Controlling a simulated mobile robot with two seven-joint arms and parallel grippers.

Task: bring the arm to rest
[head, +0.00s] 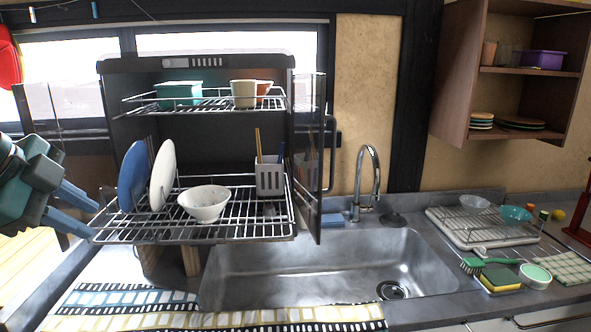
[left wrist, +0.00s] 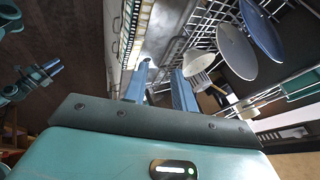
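My left gripper (head: 94,220) is at the left of the head view, beside the left front edge of the dish rack's lower shelf. Its two blue fingers are apart with nothing between them. The left wrist view also shows the open fingers (left wrist: 161,68), with the rack and sink behind them. My other arm's gripper (left wrist: 57,66) shows small at the left of the left wrist view, away from the rack. It is too small there to tell whether its fingers are apart. It does not show in the head view.
The dish cabinet's lower rack (head: 240,233) holds a blue plate (head: 132,176), a white plate (head: 163,175), a white bowl (head: 204,203) and a grey utensil holder (head: 270,179). Its glass door (head: 312,150) stands open. The sink (head: 320,265) is empty. A patterned mat (head: 200,316) lies in front.

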